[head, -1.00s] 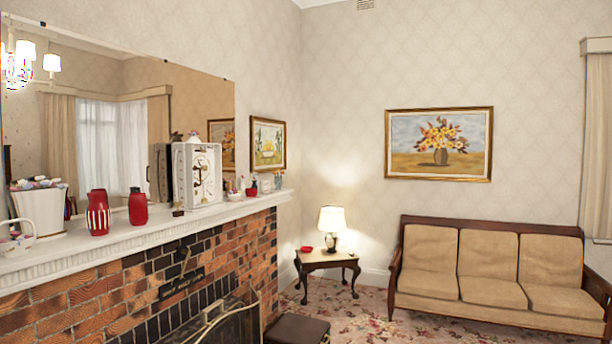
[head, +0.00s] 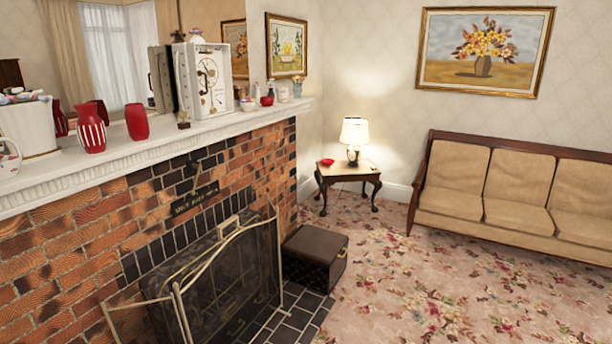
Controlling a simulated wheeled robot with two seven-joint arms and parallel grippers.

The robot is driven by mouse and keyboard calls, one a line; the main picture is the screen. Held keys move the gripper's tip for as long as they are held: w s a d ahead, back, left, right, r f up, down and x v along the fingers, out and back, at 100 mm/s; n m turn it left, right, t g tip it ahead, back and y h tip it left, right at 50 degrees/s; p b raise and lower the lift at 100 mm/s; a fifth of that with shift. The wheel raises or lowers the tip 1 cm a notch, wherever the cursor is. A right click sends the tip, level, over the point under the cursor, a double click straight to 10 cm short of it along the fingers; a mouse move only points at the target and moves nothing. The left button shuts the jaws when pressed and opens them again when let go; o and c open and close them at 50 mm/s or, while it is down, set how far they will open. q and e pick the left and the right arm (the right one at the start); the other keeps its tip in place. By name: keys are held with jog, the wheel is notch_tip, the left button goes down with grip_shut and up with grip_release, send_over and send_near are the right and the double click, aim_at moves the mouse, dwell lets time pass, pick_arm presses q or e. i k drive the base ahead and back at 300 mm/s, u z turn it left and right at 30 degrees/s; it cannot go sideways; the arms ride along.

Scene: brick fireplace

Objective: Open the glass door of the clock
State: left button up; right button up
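The clock (head: 207,82) is a white box-shaped case with visible dial and gear parts on its front. It stands upright on the white mantel shelf above the brick fireplace, left of centre in the head view. A dark-edged panel stands at its left side; I cannot tell whether this is the glass door or part of the clock's reflection in the mirror behind. Neither of my grippers is in view.
The mantel (head: 160,139) also holds red vases (head: 90,127), a white planter (head: 28,128) and small ornaments. Below stand a metal fire screen (head: 215,275) and a dark box (head: 315,257). A lamp table (head: 347,172) and sofa (head: 500,190) are beyond. Carpet (head: 430,285) at right is clear.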

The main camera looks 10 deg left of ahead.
aim_at(191, 52)
jog(key=i, duration=2.1)
